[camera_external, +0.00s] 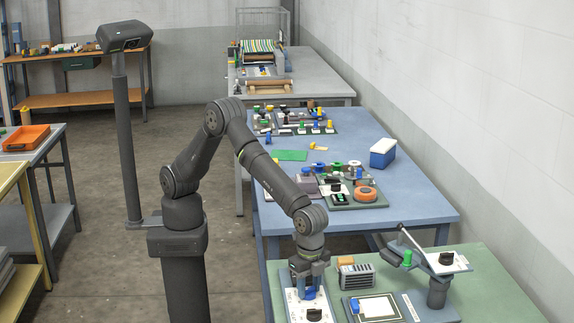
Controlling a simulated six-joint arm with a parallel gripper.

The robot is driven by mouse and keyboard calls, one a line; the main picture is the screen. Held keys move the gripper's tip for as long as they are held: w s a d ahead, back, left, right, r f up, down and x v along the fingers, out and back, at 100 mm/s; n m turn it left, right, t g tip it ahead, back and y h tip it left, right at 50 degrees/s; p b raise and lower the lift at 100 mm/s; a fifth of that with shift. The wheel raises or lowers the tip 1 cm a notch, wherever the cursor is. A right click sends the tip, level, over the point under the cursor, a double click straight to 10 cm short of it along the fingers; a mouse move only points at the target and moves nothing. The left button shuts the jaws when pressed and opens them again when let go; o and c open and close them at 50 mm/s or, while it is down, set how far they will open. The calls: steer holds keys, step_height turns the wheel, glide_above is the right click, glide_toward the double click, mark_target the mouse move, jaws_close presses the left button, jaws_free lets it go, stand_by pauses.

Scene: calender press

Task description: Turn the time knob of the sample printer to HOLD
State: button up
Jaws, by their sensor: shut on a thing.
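My gripper (309,287) points straight down at the front of the green table. It is shut on a small blue knob (310,295) on a white panel (293,309). The fingers partly cover the knob, so its pointer cannot be read. A black knob (314,315) sits on the same panel, just in front of the gripper. The lettering, including any HOLD mark, is too small to read. I cannot tell from labels which unit is the sample printer or which knob is the time knob.
Right of my gripper stand a grey ribbed box (357,276), a framed white sheet (380,306) on a board, and a post (437,292) with a tilted panel (447,262). A blue table (420,205) behind holds several small devices. The green table's right side (495,295) is clear.

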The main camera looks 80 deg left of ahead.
mark_target(309, 288)
steer(key=m, duration=1.1)
steer(key=shift+m, duration=0.4)
stand_by(0.3)
steer(key=o, duration=1)
step_height(309, 288, up, 18)
steer(key=shift+f, duration=0.25)
